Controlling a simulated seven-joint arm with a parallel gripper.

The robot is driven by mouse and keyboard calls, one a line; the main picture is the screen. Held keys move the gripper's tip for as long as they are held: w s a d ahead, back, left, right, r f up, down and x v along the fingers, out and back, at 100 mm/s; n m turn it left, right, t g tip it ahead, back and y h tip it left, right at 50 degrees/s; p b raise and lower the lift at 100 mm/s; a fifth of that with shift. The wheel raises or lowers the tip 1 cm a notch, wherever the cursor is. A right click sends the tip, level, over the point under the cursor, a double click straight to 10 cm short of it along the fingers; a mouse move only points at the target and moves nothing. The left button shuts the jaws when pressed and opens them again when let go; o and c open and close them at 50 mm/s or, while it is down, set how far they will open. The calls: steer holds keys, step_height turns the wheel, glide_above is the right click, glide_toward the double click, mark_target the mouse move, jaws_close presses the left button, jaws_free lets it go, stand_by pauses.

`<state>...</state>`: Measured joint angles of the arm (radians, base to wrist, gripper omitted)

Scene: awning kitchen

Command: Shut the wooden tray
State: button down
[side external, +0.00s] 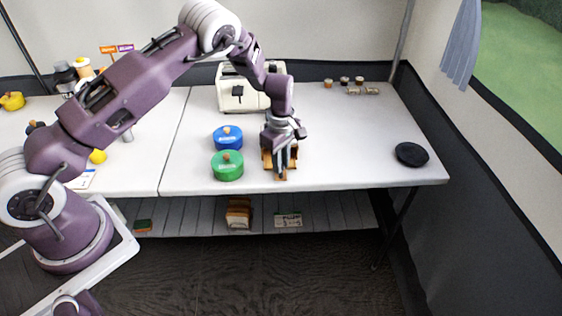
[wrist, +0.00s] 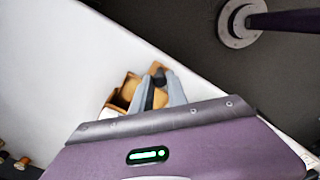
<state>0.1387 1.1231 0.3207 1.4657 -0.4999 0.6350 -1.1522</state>
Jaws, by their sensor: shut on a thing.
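The small wooden tray (side external: 266,160) stands on the white table near its front edge, partly hidden behind my gripper. My gripper (side external: 284,166) points down over the tray. In the wrist view my gripper (wrist: 154,88) has its fingers close together, shut on a wooden part of the tray. The exact contact is hidden by the fingers.
A green lidded pot (side external: 227,167) and a blue lidded pot (side external: 228,140) stand just left of the tray. A white toaster (side external: 243,92) is behind. A black round plate (side external: 411,154) lies at the right. The table between tray and plate is clear.

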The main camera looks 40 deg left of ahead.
stand_by(0.4)
steer(key=shift+w+a+r, duration=0.1)
steer(key=shift+w+a, duration=1.7)
steer(key=shift+w, duration=0.05)
steer(key=c, duration=1.3)
jaws_free()
step_height(320, 180, up, 7)
steer(key=shift+s+r, duration=0.1)
steer(key=shift+r, duration=0.05)
